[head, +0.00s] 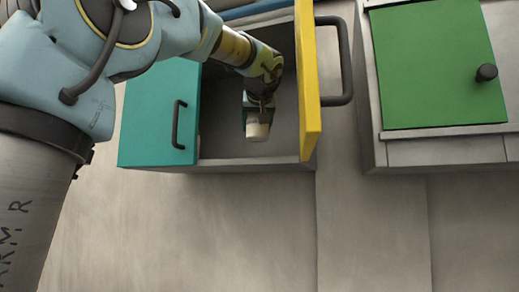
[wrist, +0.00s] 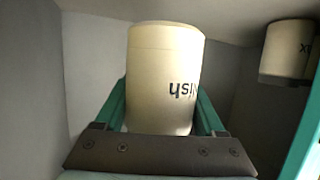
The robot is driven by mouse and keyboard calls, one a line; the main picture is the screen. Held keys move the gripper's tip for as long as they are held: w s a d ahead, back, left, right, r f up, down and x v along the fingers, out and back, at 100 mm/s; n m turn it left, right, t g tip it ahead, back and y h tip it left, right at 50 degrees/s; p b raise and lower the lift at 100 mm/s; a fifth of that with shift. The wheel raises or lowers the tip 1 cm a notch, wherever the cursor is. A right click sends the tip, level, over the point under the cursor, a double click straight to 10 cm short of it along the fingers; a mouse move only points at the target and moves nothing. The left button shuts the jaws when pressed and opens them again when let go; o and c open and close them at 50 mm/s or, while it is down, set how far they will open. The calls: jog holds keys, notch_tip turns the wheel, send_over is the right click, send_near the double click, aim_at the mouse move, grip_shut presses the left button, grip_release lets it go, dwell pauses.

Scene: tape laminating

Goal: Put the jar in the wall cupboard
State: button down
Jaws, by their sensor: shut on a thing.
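The cream jar (head: 257,131) is inside the open right part of the wall cupboard (head: 240,162). My gripper (head: 259,118) reaches into that opening and is shut on the jar. In the wrist view the jar (wrist: 165,75) stands between my two green fingers, its dark lettering upside down in the picture. I cannot tell whether the jar touches a cupboard surface. The cupboard's yellow door (head: 308,85) is swung open. Its teal door (head: 160,115) covers the left part.
A second cream jar (wrist: 287,50) with dark lettering is at the upper right of the wrist view, apart from the held jar. Grey inner walls (wrist: 30,80) surround the gripper. A cabinet with a green door (head: 435,65) hangs to the right of the yellow door.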

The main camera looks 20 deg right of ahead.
jog(key=shift+f, duration=2.75)
